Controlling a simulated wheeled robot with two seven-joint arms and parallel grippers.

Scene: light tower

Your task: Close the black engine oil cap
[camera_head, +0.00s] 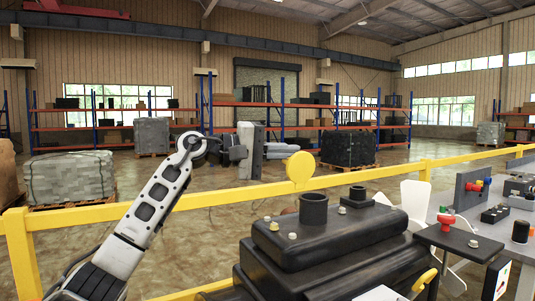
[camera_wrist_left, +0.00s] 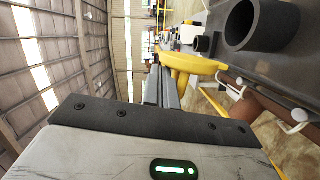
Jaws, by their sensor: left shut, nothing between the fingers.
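The black engine housing (camera_head: 340,240) stands at the lower centre right of the head view. I cannot tell which part is the oil cap. My left gripper (camera_head: 288,151) is shut and empty, raised above and left of the housing, apart from it. Its fingers also show in the left wrist view (camera_wrist_left: 157,80). My right gripper is not in view.
A yellow rail (camera_head: 230,196) runs behind the housing. A panel with a red knob (camera_head: 446,222) and a grey table with small parts (camera_head: 490,232) lie at right.

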